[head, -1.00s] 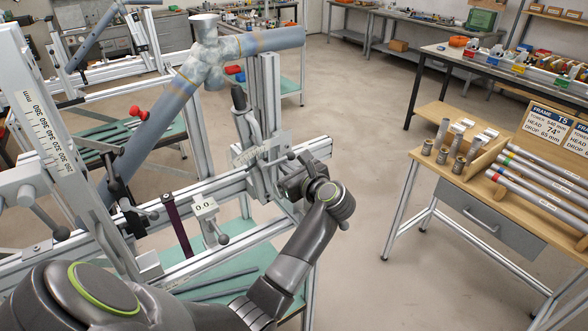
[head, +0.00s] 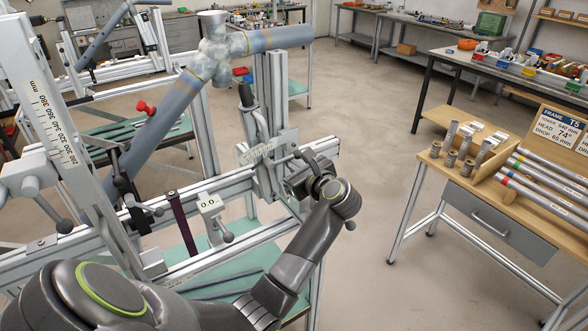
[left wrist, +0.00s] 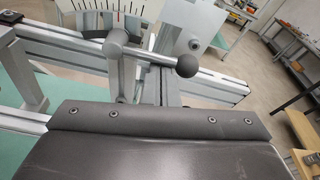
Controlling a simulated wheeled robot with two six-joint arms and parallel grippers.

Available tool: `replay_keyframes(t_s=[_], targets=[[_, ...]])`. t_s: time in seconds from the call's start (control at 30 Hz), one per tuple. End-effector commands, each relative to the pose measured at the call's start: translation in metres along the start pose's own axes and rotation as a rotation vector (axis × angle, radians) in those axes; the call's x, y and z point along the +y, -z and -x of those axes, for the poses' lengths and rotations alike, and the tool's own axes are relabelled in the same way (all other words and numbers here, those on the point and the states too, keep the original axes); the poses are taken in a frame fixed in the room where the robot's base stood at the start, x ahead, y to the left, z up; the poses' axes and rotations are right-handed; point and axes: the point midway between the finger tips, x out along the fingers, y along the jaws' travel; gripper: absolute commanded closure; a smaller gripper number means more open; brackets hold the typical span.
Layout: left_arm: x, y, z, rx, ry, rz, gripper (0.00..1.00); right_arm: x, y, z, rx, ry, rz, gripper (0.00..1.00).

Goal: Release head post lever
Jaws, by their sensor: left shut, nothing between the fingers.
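The head post (head: 264,160) is an upright aluminium post with a clamp block on the jig's rail, below the head end of the blue-grey frame tubes (head: 175,105). A dark lever with a ball knob (head: 308,153) shows beside the clamp. In the left wrist view a grey lever with two rounded ends (left wrist: 150,52) stands just beyond my gripper. My left gripper (head: 298,182) is at the right side of the post, close to the lever. It is shut and empty; whether it touches the lever is unclear. My right gripper is out of view.
A scale column (head: 50,120) stands at far left. A wooden bench (head: 480,190) with tubes and fittings is at right. The floor between is clear.

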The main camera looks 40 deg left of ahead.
Motion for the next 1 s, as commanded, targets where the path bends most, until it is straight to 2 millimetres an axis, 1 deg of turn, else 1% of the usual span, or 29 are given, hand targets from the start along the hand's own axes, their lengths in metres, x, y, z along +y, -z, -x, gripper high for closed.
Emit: replay_keyframes(t_s=[0.37, 0.57, 0.8, 1.0], targets=[[-0.001, -0.003, 0.0, -0.003, 0.021, 0.089, 1.0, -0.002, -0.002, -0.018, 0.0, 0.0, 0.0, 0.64], [-0.002, -0.006, 0.001, -0.005, 0.047, 0.201, 1.0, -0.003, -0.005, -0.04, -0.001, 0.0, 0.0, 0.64], [-0.001, -0.016, 0.003, -0.006, 0.09, 0.399, 1.0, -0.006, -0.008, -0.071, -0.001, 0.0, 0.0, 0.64], [0.0, -0.026, 0.005, -0.005, 0.123, 0.546, 1.0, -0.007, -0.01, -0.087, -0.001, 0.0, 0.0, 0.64]])
